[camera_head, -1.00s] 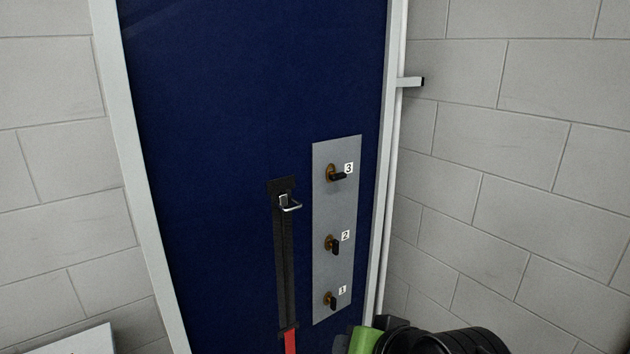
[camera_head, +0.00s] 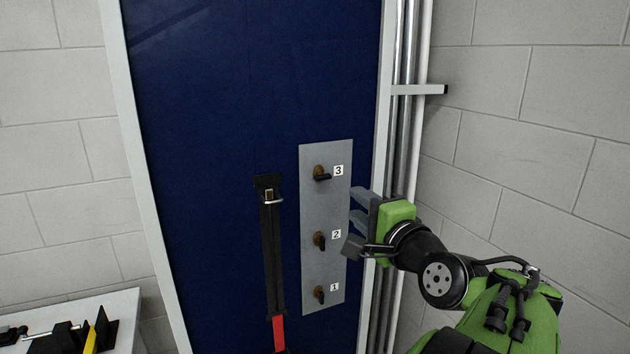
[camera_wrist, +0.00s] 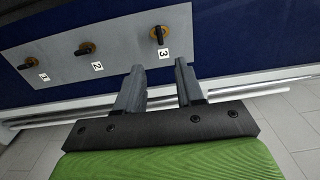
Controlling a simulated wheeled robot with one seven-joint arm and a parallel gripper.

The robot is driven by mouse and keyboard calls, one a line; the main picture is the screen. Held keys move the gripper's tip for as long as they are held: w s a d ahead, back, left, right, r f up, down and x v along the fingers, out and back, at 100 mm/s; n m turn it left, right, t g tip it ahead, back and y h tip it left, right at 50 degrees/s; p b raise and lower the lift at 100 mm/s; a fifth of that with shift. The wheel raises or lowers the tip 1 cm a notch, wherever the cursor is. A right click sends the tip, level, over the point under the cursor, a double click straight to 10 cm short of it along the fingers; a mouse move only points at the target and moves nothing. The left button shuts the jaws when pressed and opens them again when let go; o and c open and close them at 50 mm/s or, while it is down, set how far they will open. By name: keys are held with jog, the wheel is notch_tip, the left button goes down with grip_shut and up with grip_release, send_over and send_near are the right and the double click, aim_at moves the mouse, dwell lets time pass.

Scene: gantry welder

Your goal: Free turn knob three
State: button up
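Knob three (camera_head: 322,174) is a black handle on a brass-coloured base, at the top of a grey plate (camera_head: 343,205) on a dark blue panel. Its handle lies roughly sideways in the head view, towards the label 3. Knob three (camera_wrist: 159,36) also shows in the wrist view, beyond and between the fingers' directions. My gripper (camera_head: 361,203) is to the right of the plate and lower than knob three in the head view. In the wrist view my gripper (camera_wrist: 160,82) has its two fingers apart with nothing between them. It is apart from the knob.
A black strap with a metal buckle (camera_head: 271,197) and red lower end hangs left. Pipes (camera_head: 408,50) and a bracket (camera_head: 420,90) are right. A white table (camera_head: 128,310) is lower left.

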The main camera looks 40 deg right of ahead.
aim_at(325, 179)
jog(key=p+x, duration=0.2)
jog(key=x, duration=1.1)
jog(key=shift+w+d+f, duration=0.1)
jog(key=shift+w+d, duration=0.05)
jog(key=shift+w, duration=0.05)
jog(key=shift+c, duration=0.4)
grip_shut()
